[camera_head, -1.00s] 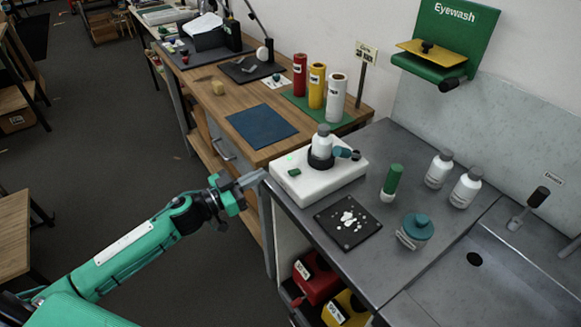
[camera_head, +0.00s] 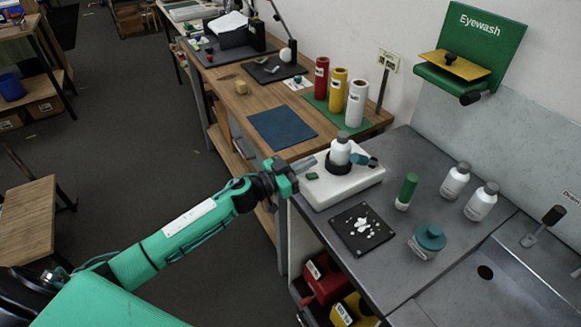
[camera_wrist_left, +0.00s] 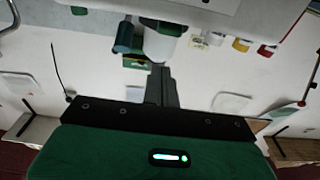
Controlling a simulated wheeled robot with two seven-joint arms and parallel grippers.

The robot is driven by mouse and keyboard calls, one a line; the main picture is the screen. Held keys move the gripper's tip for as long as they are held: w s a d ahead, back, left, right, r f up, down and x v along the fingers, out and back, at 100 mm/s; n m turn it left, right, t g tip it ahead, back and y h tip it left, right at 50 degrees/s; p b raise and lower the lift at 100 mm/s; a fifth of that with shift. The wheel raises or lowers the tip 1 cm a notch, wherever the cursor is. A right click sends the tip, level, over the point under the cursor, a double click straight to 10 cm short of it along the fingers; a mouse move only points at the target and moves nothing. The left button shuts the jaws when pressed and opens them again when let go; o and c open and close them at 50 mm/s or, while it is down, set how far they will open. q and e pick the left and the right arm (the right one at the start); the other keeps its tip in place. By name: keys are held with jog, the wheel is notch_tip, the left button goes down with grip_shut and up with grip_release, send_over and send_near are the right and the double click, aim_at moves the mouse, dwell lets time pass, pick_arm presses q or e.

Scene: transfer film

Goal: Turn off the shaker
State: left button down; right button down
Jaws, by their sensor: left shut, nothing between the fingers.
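The shaker (camera_head: 350,190) is a white box near the left edge of the grey counter. A white bottle (camera_head: 340,150) stands upright in its black holder (camera_head: 337,167), with a teal part beside it. A small green switch (camera_head: 312,176) sits on the near left of its top. My left gripper (camera_head: 305,163) is shut and empty, its fingertips over the shaker's left end, just behind the switch in the picture. I cannot tell whether they touch. In the left wrist view the fingers (camera_wrist_left: 162,88) point at the bottle (camera_wrist_left: 160,45), which appears upside down. My right gripper is out of view.
A black plate with white pieces (camera_head: 362,230), a green-capped tube (camera_head: 406,192), a teal-lidded jar (camera_head: 428,242) and two white bottles stand on the counter. Red, yellow and white cylinders (camera_head: 338,90) stand on the wooden bench behind. The blue mat (camera_head: 281,127) is bare.

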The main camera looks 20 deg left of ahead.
aim_at(303, 181)
pick_arm(q)
notch_tip(303, 181, down, 2)
jog(key=shift+s+a+f, duration=0.1)
jog(key=shift+s+f, duration=0.05)
jog(key=shift+f, duration=0.1)
jog(key=shift+s+a+f, duration=0.15)
jog(key=shift+s+f, duration=0.05)
jog(key=shift+f, duration=0.5)
